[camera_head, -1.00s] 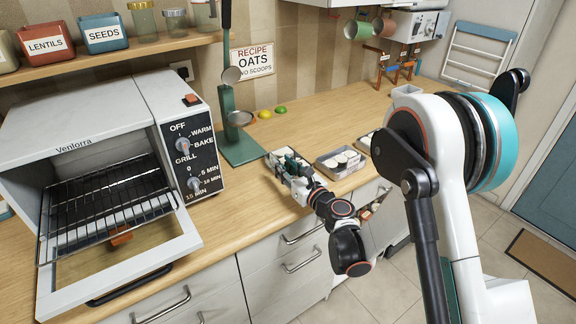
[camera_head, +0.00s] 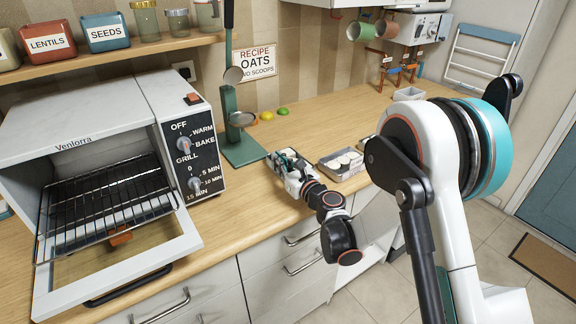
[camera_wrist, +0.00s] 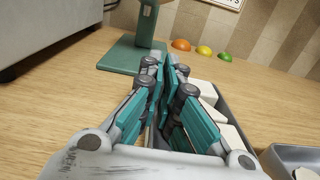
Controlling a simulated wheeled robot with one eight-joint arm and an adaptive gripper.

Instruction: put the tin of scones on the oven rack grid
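A grey tin with pale, blocky pieces (camera_wrist: 232,132) is at my gripper (camera_wrist: 166,72); its far edge shows in the head view (camera_head: 272,158). My gripper's teal fingers are close together at the tin's left wall and look shut on it, though they hide the contact. I cannot tell whether the tin touches the counter. The dark wire oven rack grid (camera_head: 105,205) lies level in the white oven (camera_head: 75,125), reaching out over its lowered door.
A second tin with round white pieces (camera_head: 341,163) stands right of my gripper. A green stand (camera_head: 240,150) with hanging ladles is behind it, beside small coloured balls (camera_head: 267,116). Counter (camera_head: 225,195) between oven and gripper is clear. A shelf with canisters hangs above the oven.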

